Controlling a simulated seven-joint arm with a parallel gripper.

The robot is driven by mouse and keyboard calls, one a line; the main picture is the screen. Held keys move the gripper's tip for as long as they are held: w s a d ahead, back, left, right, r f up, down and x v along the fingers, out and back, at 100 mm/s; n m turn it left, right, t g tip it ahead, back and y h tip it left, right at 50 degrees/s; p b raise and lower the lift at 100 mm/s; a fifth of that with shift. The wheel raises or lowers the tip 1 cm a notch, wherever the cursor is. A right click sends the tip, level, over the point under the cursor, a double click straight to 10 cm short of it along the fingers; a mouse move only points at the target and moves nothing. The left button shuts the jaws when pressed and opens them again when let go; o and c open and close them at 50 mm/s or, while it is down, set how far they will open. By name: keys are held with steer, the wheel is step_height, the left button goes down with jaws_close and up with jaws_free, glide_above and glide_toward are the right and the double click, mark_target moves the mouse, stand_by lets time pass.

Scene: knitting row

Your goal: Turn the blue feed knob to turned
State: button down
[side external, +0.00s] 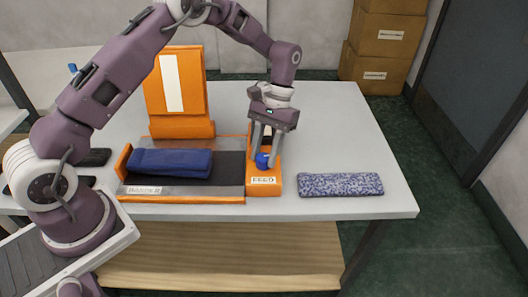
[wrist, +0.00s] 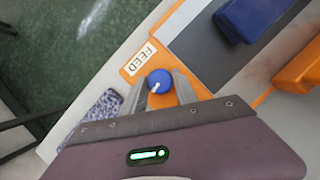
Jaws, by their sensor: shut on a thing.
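The blue feed knob (side external: 262,160) sits on the orange housing at the front right of the machine, just behind the white FEED label (side external: 263,180). My gripper (side external: 265,158) points down over it, with its fingers on either side of the knob. In the wrist view the knob (wrist: 159,82) shows between the fingertips (wrist: 160,88), with a small white mark on its top. The gripper is shut on the knob. The FEED label (wrist: 138,60) lies beside it there.
A folded blue cloth (side external: 170,162) lies on the machine's dark bed, left of the knob. A patterned blue-and-white folded cloth (side external: 340,185) lies on the table to the right. An orange upright panel (side external: 157,92) stands behind. The table's back right (side external: 335,120) is clear.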

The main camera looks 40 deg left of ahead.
steer(key=shift+m+y, duration=0.5)
steer(key=shift+m, duration=0.6)
steer(key=shift+d, duration=0.1)
steer(key=c, duration=1)
jaws_free()
steer(key=shift+o, duration=0.2)
